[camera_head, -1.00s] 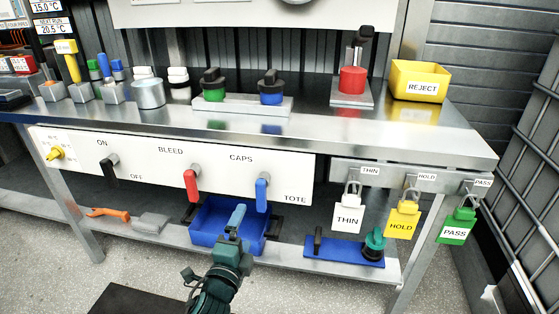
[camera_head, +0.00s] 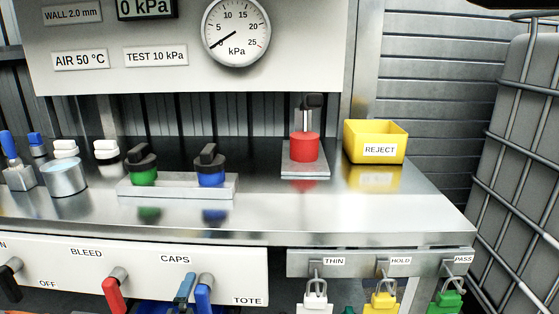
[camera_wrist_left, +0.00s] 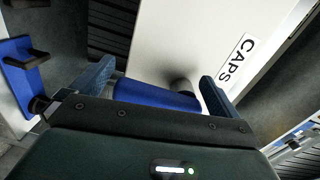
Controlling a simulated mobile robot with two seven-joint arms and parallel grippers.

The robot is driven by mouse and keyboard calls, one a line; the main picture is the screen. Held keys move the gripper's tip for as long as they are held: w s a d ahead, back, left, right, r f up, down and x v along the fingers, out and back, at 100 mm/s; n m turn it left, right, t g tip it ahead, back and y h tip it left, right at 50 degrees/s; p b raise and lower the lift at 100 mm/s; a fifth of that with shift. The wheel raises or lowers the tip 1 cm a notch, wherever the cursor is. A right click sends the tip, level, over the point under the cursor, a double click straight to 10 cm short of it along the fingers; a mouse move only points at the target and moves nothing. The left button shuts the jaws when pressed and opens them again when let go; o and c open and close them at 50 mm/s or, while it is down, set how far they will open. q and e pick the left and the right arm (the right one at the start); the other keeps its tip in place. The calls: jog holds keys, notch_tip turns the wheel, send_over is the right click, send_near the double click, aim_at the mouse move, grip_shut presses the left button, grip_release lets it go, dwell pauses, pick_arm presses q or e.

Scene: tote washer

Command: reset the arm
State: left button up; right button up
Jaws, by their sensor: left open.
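The tip of my left gripper (camera_head: 185,288) shows at the bottom of the head view, just left of the blue lever (camera_head: 203,296) on the white panel. In the left wrist view my left gripper (camera_wrist_left: 157,82) is open, with its two blue fingers spread wide. A blue bar, apparently the blue lever (camera_wrist_left: 150,94), shows between the fingers near the panel face with the CAPS label. Whether a finger touches it, I cannot tell. The rest of the left arm is below the head view. My right gripper is not in view.
The red lever (camera_head: 114,294) hangs left of the blue one. Padlocks hang at the right: white (camera_head: 315,298), yellow (camera_head: 381,298) and green (camera_head: 446,298). The bench (camera_head: 330,210) above carries a yellow reject bin (camera_head: 375,141), a red-based fixture (camera_head: 304,147) and two knobs. Its front right is clear.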

pick_arm(q)
jog(key=s+a+f+n+g+y, duration=0.2)
jog(key=s+a+f+n+g, duration=0.2)
jog(key=s+a+n, duration=0.15)
jog(key=s+d+f+n+g+h, duration=0.1)
jog(key=s+n+g, duration=0.4)
jog(key=s, duration=0.6)
jog(key=s+d+f+n+g+h, duration=0.15)
jog(key=s+n+g, duration=0.3)
jog(key=s, duration=0.75)
jog(key=w+d+r+t+h+p, duration=0.1)
jog(key=w+d+r+t+p, duration=0.2)
jog(key=r+p, duration=0.3)
jog(key=w+d+r+m+t+h+p, duration=0.1)
jog(key=r+p, duration=0.6)
jog(key=p, duration=0.7)
jog(key=w+d+t+h, duration=0.1)
jog(key=w+d+t, duration=0.1)
jog(key=w, duration=0.1)
jog(key=shift+d+t, duration=0.2)
jog(key=shift+t, duration=0.15)
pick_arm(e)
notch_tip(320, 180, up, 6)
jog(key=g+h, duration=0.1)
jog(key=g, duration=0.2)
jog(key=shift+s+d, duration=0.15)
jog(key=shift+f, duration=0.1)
